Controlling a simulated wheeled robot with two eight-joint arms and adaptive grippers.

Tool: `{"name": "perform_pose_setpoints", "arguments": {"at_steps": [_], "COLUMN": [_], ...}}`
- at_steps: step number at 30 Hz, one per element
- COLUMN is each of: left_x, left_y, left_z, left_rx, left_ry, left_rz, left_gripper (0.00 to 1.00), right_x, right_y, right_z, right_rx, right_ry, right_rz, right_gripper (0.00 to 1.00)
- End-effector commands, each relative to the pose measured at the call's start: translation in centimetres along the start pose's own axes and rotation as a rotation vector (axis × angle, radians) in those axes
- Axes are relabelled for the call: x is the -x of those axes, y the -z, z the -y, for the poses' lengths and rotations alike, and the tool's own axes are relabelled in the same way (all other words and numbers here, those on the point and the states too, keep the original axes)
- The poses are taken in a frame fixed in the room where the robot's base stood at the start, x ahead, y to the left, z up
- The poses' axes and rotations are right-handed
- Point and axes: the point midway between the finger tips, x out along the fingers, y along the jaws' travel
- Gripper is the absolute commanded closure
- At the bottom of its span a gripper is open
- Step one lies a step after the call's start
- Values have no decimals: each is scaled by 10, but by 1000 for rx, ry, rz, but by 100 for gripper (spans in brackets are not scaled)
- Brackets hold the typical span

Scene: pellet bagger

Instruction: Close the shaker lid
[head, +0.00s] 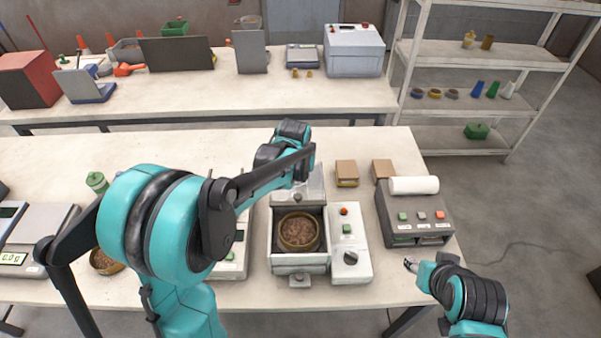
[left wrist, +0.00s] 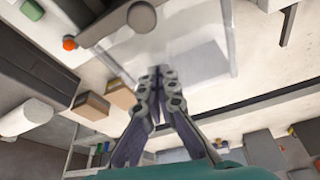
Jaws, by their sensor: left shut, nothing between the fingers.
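The shaker (head: 298,262) is a pale box on the front table, open on top, with a round sieve of brown pellets (head: 298,231) inside. Its lid (head: 313,184) stands raised at the back edge, partly hidden by my left arm. In the left wrist view the lid (left wrist: 205,25) is a clear panel in a grey frame, with a round knob (left wrist: 141,17). My left gripper (left wrist: 160,72) is shut and empty, its tips overlapping the panel in that view; contact cannot be told. In the head view its fingers are hidden. My right gripper (head: 410,265) is by the table's front right edge, its fingers too small to judge.
The shaker's control panel (head: 348,243) adjoins it on the right. Two brown boxes (head: 346,170) (head: 382,169) stand behind, and a grey sealer (head: 408,215) with a white roll (head: 414,185) stands further right. A scale (head: 30,238) is at far left.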

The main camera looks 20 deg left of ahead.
Motion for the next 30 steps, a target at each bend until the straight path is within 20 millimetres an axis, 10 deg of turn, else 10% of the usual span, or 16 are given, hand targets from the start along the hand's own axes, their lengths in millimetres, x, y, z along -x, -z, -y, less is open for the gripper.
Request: {"name": "perform_pose_setpoints", "arguments": {"at_steps": [30], "left_x": [22], "left_y": [-65], "left_z": [-8], "left_rx": [-2], "left_ry": [-1], "left_rz": [0], "left_gripper": [100], "right_x": [-1], "right_y": [0], "right_z": [0], "right_rx": [0], "right_ry": [0], "right_rz": [0], "right_gripper": [58]}}
